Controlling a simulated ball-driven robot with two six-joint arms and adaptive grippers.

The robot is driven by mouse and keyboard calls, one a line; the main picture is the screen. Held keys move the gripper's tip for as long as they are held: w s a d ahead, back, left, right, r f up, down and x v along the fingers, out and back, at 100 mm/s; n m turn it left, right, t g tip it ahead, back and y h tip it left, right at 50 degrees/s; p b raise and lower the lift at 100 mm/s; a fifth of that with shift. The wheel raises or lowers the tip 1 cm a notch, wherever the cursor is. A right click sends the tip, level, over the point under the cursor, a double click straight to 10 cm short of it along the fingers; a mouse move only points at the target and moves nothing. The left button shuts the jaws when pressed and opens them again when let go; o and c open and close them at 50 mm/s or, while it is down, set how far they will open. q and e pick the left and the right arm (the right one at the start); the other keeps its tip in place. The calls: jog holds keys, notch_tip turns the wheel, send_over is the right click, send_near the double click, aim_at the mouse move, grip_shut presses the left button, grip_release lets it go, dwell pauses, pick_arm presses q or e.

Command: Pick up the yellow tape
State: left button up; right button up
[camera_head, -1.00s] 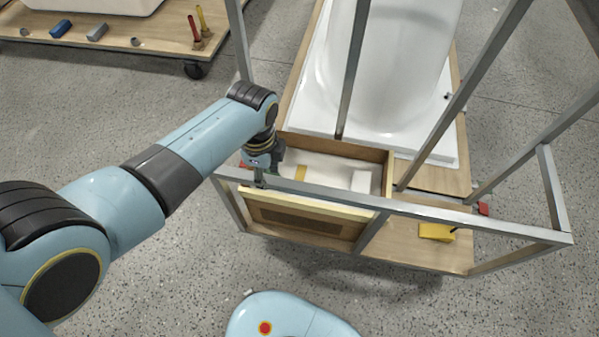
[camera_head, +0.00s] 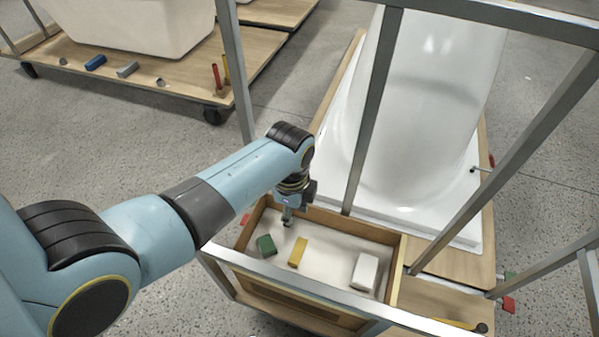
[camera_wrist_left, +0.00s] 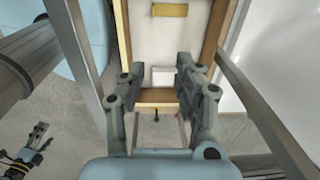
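A small yellow block-shaped piece (camera_head: 298,252), likely the yellow tape, lies on the pale floor of an open wooden drawer (camera_head: 398,250). It also shows at the top of the left wrist view (camera_wrist_left: 170,10). My left gripper (camera_head: 288,219) hangs over the drawer's far side, above and behind the yellow piece and apart from it. In the left wrist view its two fingers (camera_wrist_left: 157,84) are spread with nothing held between them. My right gripper (camera_wrist_left: 38,137) shows small at the lower left of that view; its opening is unclear.
A green block (camera_head: 266,245) lies left of the yellow piece and a white block (camera_head: 365,272) lies right. Metal frame bars (camera_head: 372,110) stand around the drawer. A white bathtub (camera_head: 420,120) is behind. Another yellow item (camera_head: 459,323) lies on the board at the lower right.

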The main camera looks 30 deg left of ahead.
pick_arm(q)
jog(key=b, duration=1.5)
send_near(293, 263)
notch_tip(293, 263, down, 4)
jog(key=b, duration=0.3)
jog(key=shift+w+f, duration=0.15)
notch_tip(293, 263, down, 5)
jog(key=b, duration=0.3)
jog(key=shift+w+f, duration=0.1)
jog(key=shift+w, duration=0.05)
pick_arm(e)
jog(key=s+f, duration=0.1)
jog(key=f, duration=1)
jog(key=s+f, duration=0.2)
jog(key=f, duration=0.9)
jog(key=shift+s+g, duration=0.25)
jog(key=shift+g, duration=0.15)
pick_arm(q)
jog(key=shift+c, duration=0.2)
pick_arm(e)
jog(key=shift+d, duration=0.15)
pick_arm(q)
grip_shut()
pick_arm(e)
jog(key=shift+d, duration=0.15)
